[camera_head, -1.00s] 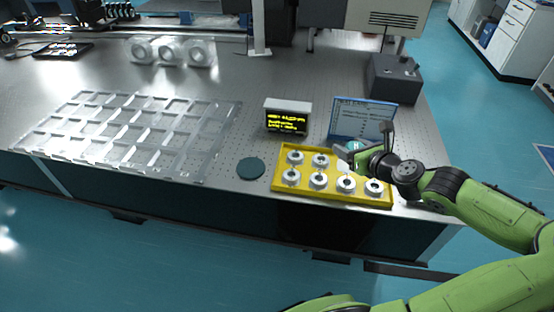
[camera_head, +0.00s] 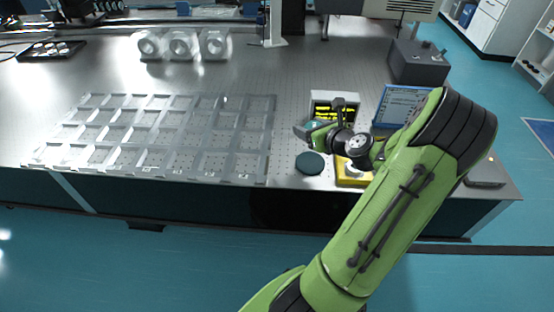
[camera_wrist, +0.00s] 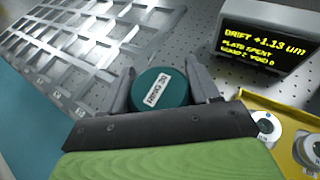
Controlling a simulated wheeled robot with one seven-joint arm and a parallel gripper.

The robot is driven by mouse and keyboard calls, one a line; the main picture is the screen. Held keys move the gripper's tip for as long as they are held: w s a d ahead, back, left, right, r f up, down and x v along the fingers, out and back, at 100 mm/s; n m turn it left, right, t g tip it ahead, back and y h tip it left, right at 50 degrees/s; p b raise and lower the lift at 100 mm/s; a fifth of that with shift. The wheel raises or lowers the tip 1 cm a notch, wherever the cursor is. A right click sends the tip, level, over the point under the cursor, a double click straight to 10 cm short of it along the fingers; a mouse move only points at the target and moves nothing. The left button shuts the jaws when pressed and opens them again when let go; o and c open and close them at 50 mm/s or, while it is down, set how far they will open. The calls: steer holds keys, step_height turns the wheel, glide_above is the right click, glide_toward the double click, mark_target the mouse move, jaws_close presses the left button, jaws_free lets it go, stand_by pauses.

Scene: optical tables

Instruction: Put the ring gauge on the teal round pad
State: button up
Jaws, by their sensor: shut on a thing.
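My gripper (camera_head: 308,129) is shut on a teal, short round ring gauge (camera_head: 319,125). In the wrist view the ring gauge (camera_wrist: 160,88) sits between both fingers of my gripper (camera_wrist: 163,82), with a white label reading something like "RING 20". The dark teal round pad (camera_head: 310,163) lies flat and bare on the table, left of the yellow tray. In the head view my gripper is above and slightly behind the pad, with a gap between. I cannot make out the pad in the wrist view.
The yellow tray (camera_head: 344,179) with white rings stands right of the pad, mostly hidden by my arm. A display box (camera_wrist: 264,43) is behind it. A blue-framed panel (camera_head: 401,103) and a grey box (camera_head: 418,62) stand right.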

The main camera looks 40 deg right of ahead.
mark_target(307, 158)
step_height(307, 158, down, 10)
steer(key=b, duration=0.5)
steer(key=shift+d+f, duration=0.1)
steer(key=shift+s, duration=0.1)
steer(key=o, duration=1.3)
